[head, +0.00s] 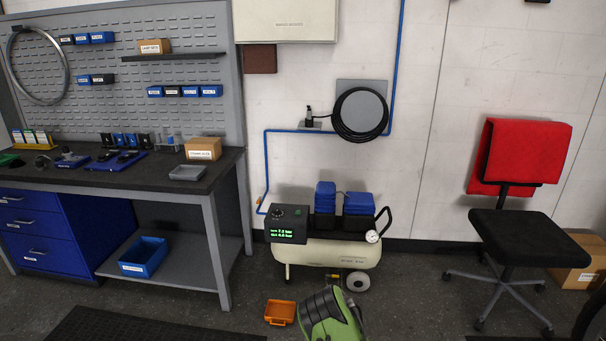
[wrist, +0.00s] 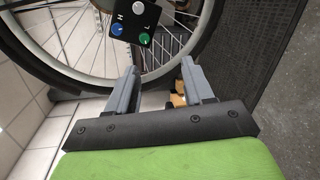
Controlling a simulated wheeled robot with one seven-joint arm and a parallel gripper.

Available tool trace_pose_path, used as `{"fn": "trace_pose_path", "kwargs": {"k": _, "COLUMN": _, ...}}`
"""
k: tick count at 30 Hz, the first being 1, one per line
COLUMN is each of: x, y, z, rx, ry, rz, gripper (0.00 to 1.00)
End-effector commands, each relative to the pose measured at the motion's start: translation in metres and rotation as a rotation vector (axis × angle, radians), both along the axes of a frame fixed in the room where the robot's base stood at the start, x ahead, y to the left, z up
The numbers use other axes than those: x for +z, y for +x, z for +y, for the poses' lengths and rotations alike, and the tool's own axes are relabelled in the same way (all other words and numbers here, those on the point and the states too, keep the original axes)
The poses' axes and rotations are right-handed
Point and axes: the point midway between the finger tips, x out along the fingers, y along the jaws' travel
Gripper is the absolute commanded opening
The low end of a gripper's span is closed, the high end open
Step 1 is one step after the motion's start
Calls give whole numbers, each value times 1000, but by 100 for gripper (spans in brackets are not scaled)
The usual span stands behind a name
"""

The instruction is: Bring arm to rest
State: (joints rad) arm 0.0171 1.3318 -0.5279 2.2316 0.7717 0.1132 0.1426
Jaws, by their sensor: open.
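My gripper (wrist: 159,88) shows in the wrist view with its two grey fingers apart and nothing held between them. Beyond the fingers is a bicycle wheel (wrist: 62,75) with thin spokes and a dark tyre. A small dark control box (wrist: 143,22) with blue, green and white knobs is at the top of the wrist view. Small tan parts (wrist: 178,99) show just behind the right finger; what they are is unclear. In the head view my green and black arm is at the bottom centre, and the fingers are not visible there.
A cream compressor (head: 330,252) stands against the wall, with an orange case (head: 280,312) on the floor before it. A workbench (head: 212,182) stands at left, with a blue bin (head: 143,257) on its lower shelf. An office chair (head: 515,237) and cardboard box (head: 577,275) are at right.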

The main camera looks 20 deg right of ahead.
Motion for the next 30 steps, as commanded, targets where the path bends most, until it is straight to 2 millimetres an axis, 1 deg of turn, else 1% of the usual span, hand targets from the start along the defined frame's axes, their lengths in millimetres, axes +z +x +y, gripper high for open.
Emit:
{"fn": "trace_pose_path", "kwargs": {"k": 1, "x": 12, "y": 11, "z": 15, "rx": -42, "ry": 59, "rz": -103, "gripper": 52}}
{"fn": "trace_pose_path", "kwargs": {"k": 5, "x": 31, "y": 36, "z": 58, "rx": -122, "ry": 238, "rz": -315, "gripper": 52}}
{"fn": "trace_pose_path", "kwargs": {"k": 6, "x": 39, "y": 45, "z": 73, "rx": -135, "ry": 299, "rz": -375, "gripper": 52}}
{"fn": "trace_pose_path", "kwargs": {"k": 8, "x": 54, "y": 59, "z": 96, "rx": -146, "ry": 393, "rz": -461, "gripper": 52}}
{"fn": "trace_pose_path", "kwargs": {"k": 9, "x": 65, "y": 67, "z": 111, "rx": -146, "ry": 456, "rz": -514, "gripper": 52}}
{"fn": "trace_pose_path", "kwargs": {"k": 11, "x": 85, "y": 79, "z": 134, "rx": -133, "ry": 551, "rz": -589, "gripper": 52}}
{"fn": "trace_pose_path", "kwargs": {"k": 12, "x": 99, "y": 86, "z": 150, "rx": -118, "ry": 616, "rz": -634, "gripper": 52}}
{"fn": "trace_pose_path", "kwargs": {"k": 14, "x": 123, "y": 94, "z": 174, "rx": -84, "ry": 709, "rz": -698, "gripper": 52}}
{"fn": "trace_pose_path", "kwargs": {"k": 15, "x": 140, "y": 98, "z": 190, "rx": -54, "ry": 771, "rz": -737, "gripper": 52}}
{"fn": "trace_pose_path", "kwargs": {"k": 16, "x": 153, "y": 99, "z": 202, "rx": -29, "ry": 816, "rz": -763, "gripper": 52}}
{"fn": "trace_pose_path", "kwargs": {"k": 17, "x": 167, "y": 100, "z": 214, "rx": 1, "ry": 859, "rz": -788, "gripper": 52}}
{"fn": "trace_pose_path", "kwargs": {"k": 18, "x": 185, "y": 99, "z": 229, "rx": 44, "ry": 915, "rz": -817, "gripper": 52}}
{"fn": "trace_pose_path", "kwargs": {"k": 20, "x": 212, "y": 95, "z": 252, "rx": 119, "ry": 991, "rz": -856, "gripper": 52}}
{"fn": "trace_pose_path", "kwargs": {"k": 21, "x": 230, "y": 90, "z": 266, "rx": 174, "ry": 1037, "rz": -879, "gripper": 52}}
{"fn": "trace_pose_path", "kwargs": {"k": 24, "x": 270, "y": 71, "z": 299, "rx": 328, "ry": 1131, "rz": -917, "gripper": 52}}
{"fn": "trace_pose_path", "kwargs": {"k": 27, "x": 296, "y": 48, "z": 324, "rx": 466, "ry": 1183, "rz": -932, "gripper": 52}}
{"fn": "trace_pose_path", "kwargs": {"k": 30, "x": 309, "y": 33, "z": 337, "rx": 554, "ry": 1203, "rz": -934, "gripper": 52}}
